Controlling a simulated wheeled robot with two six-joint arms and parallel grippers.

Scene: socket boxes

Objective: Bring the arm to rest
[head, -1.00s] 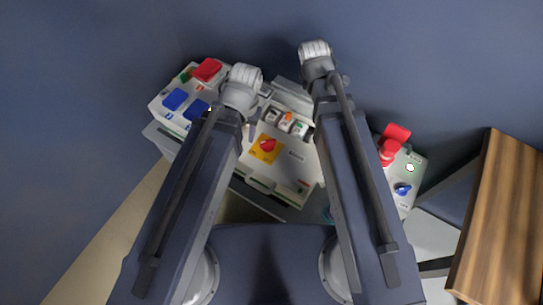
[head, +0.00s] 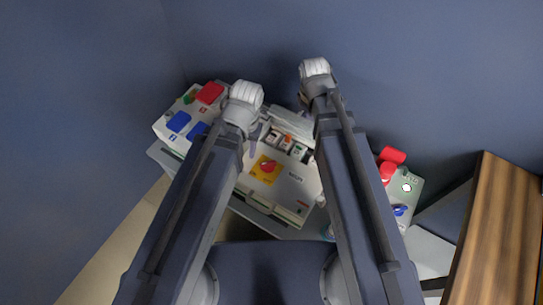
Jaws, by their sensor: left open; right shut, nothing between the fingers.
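My two arms come up from the bottom edge in the head view, side by side. My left arm (head: 190,200) ends in a white rounded joint over the left part of the boxes. My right arm (head: 350,190) ends in a similar joint a little farther up. The fingers of both grippers are hidden below the arms, so I cannot see what they are beside. I see nothing held.
A grey box with a red knob on a yellow plate (head: 265,169) lies between the arms. A white box with red and blue covers (head: 173,139) is at left. A box with red and blue sockets (head: 407,202) is at right. A wooden panel (head: 497,235) stands at far right.

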